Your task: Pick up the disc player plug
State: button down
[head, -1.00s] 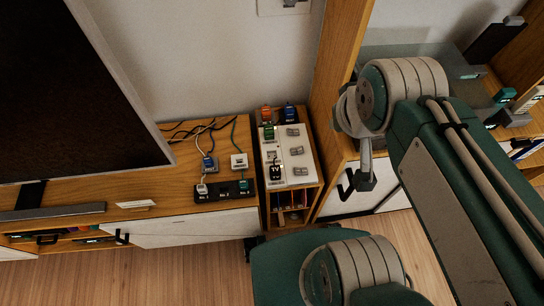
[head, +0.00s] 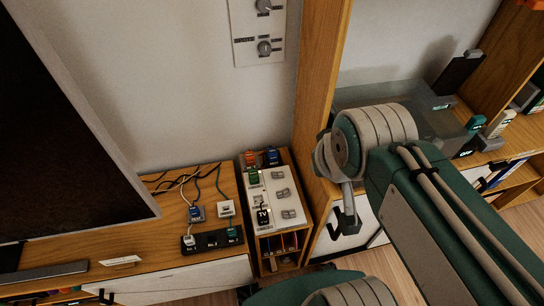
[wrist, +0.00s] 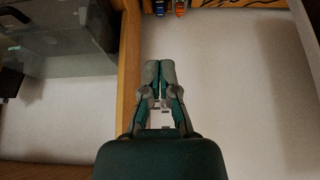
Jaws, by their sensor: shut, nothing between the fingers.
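My gripper (wrist: 159,75) is shut and empty in the wrist view, in front of the pale wall and beside a wooden upright. A blue plug (head: 195,213) and a white plug (head: 226,208) lie on the wooden top behind a black power strip (head: 213,240). A white plug (head: 189,239) and a green plug (head: 232,231) sit in the strip. A black plug marked TV (head: 263,215) and a green plug (head: 254,178) stand on a white socket panel (head: 268,199). I cannot tell which plug is the disc player's; other labels are too small to read.
An orange block (head: 251,158) and a blue block (head: 272,156) stand behind the panel; orange and blue things show at the wrist view's top. A large dark screen (head: 60,150) is at left. A wooden upright (head: 318,100) separates the panel from a glass-like case (head: 385,97).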

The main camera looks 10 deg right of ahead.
jog(key=c, duration=0.9)
grip_release()
jog(key=o, duration=0.6)
jog(key=shift+w, duration=0.35)
jog(key=shift+c, duration=0.2)
jog(key=shift+o, duration=1.1)
jog(key=w+f, duration=0.1)
jog(key=w, duration=1.1)
jog(key=shift+f+g, duration=0.35)
jog(key=shift+g, duration=0.05)
jog(key=g, duration=0.2)
send_over(273, 151)
jog(key=s, duration=0.2)
jog(key=s+f+x, duration=0.1)
jog(key=s+x, duration=0.2)
jog(key=x, duration=0.8)
jog(key=s+x, duration=0.2)
jog(key=x, duration=0.9)
jog(key=s+f+x, duration=0.1)
jog(key=s+x, duration=0.2)
jog(key=x, duration=1.3)
jog(key=shift+a+f, duration=0.25)
jog(key=shift+f, duration=0.05)
jog(key=shift+x, duration=2.6)
